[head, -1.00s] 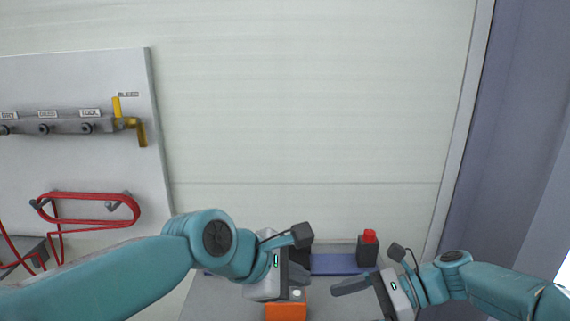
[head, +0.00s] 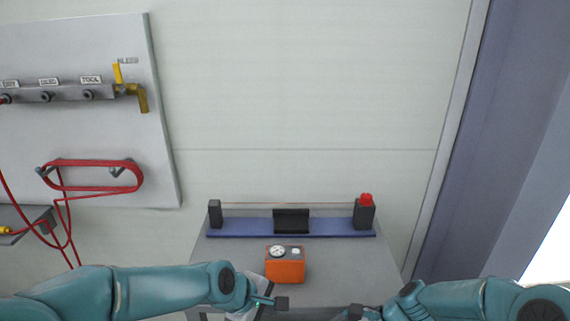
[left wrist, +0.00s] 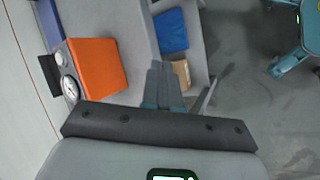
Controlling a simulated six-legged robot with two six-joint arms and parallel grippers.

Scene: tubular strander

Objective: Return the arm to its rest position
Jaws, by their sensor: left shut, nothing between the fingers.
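My left arm comes in low from the left in the head view. Its gripper (head: 262,306) is near the bottom edge, in front of and below the orange box. In the left wrist view its two fingers (left wrist: 164,84) are together with nothing between them, apart from the orange box. My right gripper (head: 352,313) is at the bottom edge, right of the left one. Its fingers are too small and cut off to tell whether they are open.
An orange box (head: 285,270) with a gauge sits on the grey bench (head: 345,270). Behind it is a blue rail (head: 335,228) with dark blocks, one red-topped (head: 365,213). A valve panel (head: 90,125) with red hose (head: 92,162) is at left. The wrist view shows a cardboard box (left wrist: 182,74).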

